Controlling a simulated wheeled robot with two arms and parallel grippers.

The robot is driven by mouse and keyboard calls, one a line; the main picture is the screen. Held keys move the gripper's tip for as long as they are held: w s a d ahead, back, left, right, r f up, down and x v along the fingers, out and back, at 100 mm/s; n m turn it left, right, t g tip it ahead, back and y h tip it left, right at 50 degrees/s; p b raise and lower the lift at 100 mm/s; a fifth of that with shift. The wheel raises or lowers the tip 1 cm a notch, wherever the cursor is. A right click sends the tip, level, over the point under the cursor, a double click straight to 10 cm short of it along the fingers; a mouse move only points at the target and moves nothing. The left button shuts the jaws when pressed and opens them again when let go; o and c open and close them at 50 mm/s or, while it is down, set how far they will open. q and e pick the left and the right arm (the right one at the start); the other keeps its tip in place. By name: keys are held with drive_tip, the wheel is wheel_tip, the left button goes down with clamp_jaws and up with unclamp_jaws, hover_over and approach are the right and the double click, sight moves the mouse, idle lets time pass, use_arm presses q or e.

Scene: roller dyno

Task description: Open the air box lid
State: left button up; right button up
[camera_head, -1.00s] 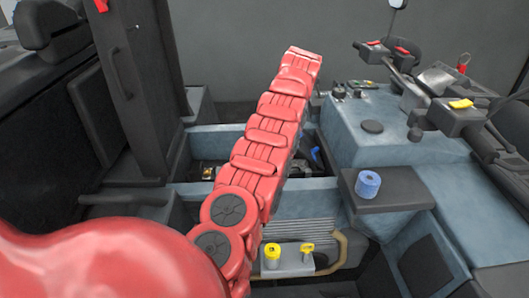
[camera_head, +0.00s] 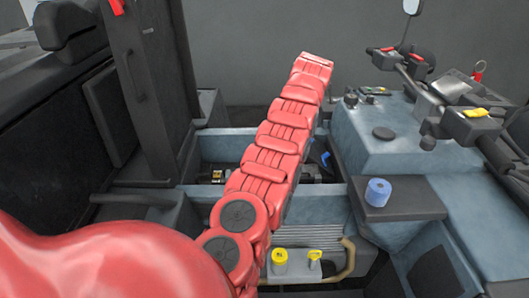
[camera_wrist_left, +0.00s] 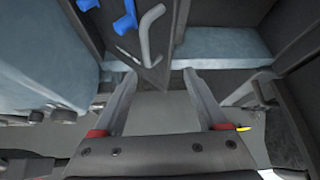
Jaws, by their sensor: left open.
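My left gripper (camera_wrist_left: 160,74) is open in the left wrist view, with nothing between its fingers. A pale bent handle (camera_wrist_left: 150,32) and a blue handle (camera_wrist_left: 126,18) on a dark grey panel (camera_wrist_left: 150,72) lie just beyond the fingertips. I see no contact. In the head view my red left arm reaches across a blue-grey open bay (camera_head: 330,208), and its gripper is hidden. I cannot tell for sure which part is the air box lid. My right gripper is not in view.
A blue cylinder (camera_head: 377,192) stands on a dark plate (camera_head: 410,200) right of the bay. A yellow cap (camera_head: 280,262) and yellow handle (camera_head: 314,258) sit in front. A tall dark post (camera_head: 155,90) stands left. Handlebars (camera_head: 440,105) are at right.

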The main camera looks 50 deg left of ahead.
use_arm(q)
drive_tip(key=shift+r, duration=0.15)
wheel_tip(320, 180, up, 7)
drive_tip(key=p, duration=0.6)
drive_tip(key=shift+p, duration=0.4)
